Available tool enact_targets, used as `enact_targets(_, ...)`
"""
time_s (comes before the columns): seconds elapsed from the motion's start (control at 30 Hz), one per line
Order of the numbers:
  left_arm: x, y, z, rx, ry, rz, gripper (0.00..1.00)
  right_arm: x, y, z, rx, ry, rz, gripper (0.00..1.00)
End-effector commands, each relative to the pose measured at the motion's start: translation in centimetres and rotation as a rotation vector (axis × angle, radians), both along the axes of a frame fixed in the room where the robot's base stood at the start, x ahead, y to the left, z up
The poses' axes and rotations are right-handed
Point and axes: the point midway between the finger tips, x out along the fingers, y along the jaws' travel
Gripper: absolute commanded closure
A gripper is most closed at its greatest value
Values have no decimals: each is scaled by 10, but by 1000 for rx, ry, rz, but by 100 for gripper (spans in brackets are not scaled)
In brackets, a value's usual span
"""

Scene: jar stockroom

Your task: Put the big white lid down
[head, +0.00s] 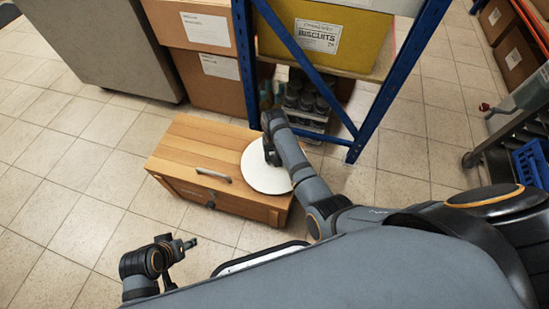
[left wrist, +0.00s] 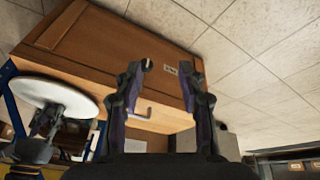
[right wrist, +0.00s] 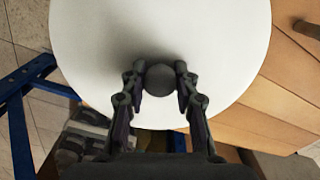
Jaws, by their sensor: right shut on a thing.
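The big white lid (head: 262,176) is a round disc at the right end of the wooden chest's top (head: 190,140). In the right wrist view the lid (right wrist: 225,45) fills the upper middle, with a dark round knob (right wrist: 160,80) at its near part. My right gripper (right wrist: 160,82) is shut on that knob. In the left wrist view the lid (left wrist: 55,92) looks level by the chest; I cannot tell whether it touches the top. My left gripper (head: 190,242) is open and empty, in front of the chest; its fingers also show in the left wrist view (left wrist: 172,68).
A blue-framed shelf (head: 376,110) with a yellow biscuits box (head: 325,35) stands behind the chest. Dark jars (head: 305,98) sit on its lower level. Cardboard boxes (head: 208,75) stand at the back. The chest top's left part is bare. Floor is clear at left.

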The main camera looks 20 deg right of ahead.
Motion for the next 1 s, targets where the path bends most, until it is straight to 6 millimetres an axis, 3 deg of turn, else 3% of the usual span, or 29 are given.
enact_targets(0.07,0,0,0,0,-1,0,60,0,0,-3,0,1,0,100)
enact_targets(0.1,0,0,0,0,-1,0,60,0,0,-2,0,0,0,65)
enact_targets(0.23,0,0,0,0,0,0,60,0,0,-2,0,0,0,48)
enact_targets(0.57,0,0,0,1,1,0,60,0,0,1,0,-1,0,48)
enact_targets(1.0,-12,18,55,80,207,0,60,1,0,99,2,-2,0,48)
